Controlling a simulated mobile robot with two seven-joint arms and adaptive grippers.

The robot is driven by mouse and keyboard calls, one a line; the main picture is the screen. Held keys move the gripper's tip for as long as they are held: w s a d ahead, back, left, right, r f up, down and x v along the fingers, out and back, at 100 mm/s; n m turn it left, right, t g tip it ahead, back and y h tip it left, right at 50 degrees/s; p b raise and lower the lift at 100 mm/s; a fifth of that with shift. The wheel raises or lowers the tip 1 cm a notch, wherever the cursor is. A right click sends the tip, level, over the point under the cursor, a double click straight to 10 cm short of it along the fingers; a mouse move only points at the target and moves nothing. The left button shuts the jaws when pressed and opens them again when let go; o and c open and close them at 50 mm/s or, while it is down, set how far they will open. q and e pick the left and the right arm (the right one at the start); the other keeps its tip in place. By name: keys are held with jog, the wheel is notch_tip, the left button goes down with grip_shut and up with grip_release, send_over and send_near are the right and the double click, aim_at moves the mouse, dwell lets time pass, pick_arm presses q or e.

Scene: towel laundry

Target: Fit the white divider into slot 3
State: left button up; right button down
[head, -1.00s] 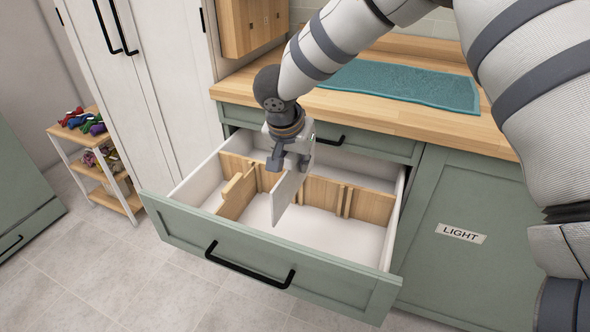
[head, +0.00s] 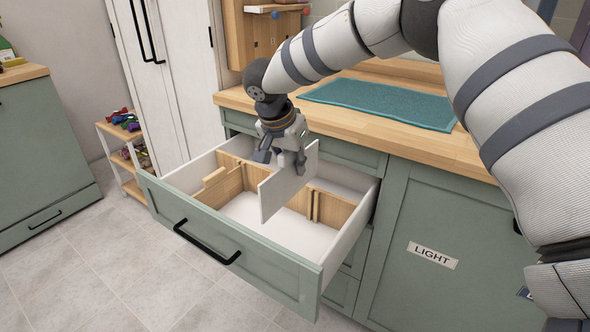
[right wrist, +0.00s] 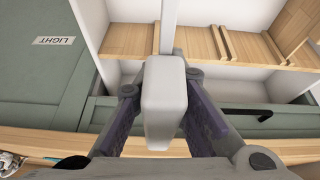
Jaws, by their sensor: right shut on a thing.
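The white divider (head: 286,186) is a thin flat panel, held upright over the open drawer. My right gripper (head: 281,158) is shut on its top part. In the right wrist view my right gripper (right wrist: 163,118) has its two fingers on either side of the divider's white block (right wrist: 165,90). The wooden slotted rail (head: 333,209) runs along the drawer's back, with paired ribs forming slots. The divider hides part of this rail in the head view. I cannot tell whether the divider touches a slot, nor which slot is number 3. My left gripper is not in view.
The green drawer (head: 236,250) is pulled out. A wooden divider (head: 219,187) stands across its left part. The drawer floor right of it is bare. A teal towel (head: 383,103) lies on the wooden counter (head: 440,144). A cabinet labelled LIGHT (head: 432,255) stands at the right.

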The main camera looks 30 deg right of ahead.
aim_at(296, 192)
jog(key=f, duration=0.3)
jog(key=shift+w+f+b, duration=0.1)
jog(key=shift+w+b, duration=0.1)
jog(key=shift+b, duration=0.2)
jog(key=shift+f, duration=0.8)
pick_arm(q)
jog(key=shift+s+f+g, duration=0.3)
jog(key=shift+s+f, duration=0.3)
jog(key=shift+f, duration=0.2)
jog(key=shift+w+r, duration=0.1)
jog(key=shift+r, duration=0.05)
pick_arm(e)
jog(key=shift+f, duration=0.4)
jog(key=shift+f, duration=0.5)
